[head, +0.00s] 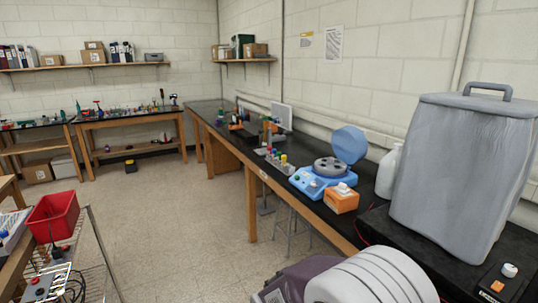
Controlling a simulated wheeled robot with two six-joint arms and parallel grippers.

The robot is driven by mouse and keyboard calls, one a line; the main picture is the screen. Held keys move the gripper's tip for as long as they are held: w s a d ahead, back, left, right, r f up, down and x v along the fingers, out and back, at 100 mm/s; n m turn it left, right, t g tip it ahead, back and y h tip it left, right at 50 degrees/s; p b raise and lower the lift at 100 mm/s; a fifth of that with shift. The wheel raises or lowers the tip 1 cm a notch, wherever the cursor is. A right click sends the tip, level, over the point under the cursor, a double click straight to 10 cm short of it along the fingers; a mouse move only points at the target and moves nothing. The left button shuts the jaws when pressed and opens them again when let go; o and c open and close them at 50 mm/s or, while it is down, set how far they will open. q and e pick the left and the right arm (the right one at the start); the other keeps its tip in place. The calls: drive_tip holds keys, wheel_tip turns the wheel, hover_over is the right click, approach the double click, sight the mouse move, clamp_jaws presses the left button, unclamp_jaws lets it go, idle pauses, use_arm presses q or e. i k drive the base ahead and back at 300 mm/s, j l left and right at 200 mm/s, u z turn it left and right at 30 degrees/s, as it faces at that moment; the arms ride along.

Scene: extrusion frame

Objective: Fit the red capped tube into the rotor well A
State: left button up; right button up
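A blue centrifuge (309,184) stands on the black bench along the right wall. Its round lid (348,144) is swung up, and the grey rotor (330,167) with dark wells shows inside. Which well is A cannot be read from here. A grey tube rack (280,164) stands just left of the centrifuge and holds several small tubes with coloured caps. A red cap (276,153) seems to be among them, near a yellow one, but they are tiny. Neither of my grippers is in view.
An orange device (341,199) sits in front of the centrifuge on the bench (310,209). A large grey lidded container (455,165) and a white jug (388,172) stand to the right. A wire cart with a red bin (53,217) is at left. The middle floor (190,215) is clear.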

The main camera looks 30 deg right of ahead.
sight(331, 166)
drive_tip(key=z, duration=1.5)
drive_tip(key=i+j, duration=0.25)
drive_tip(key=i+z, duration=0.05)
drive_tip(key=i, duration=0.05)
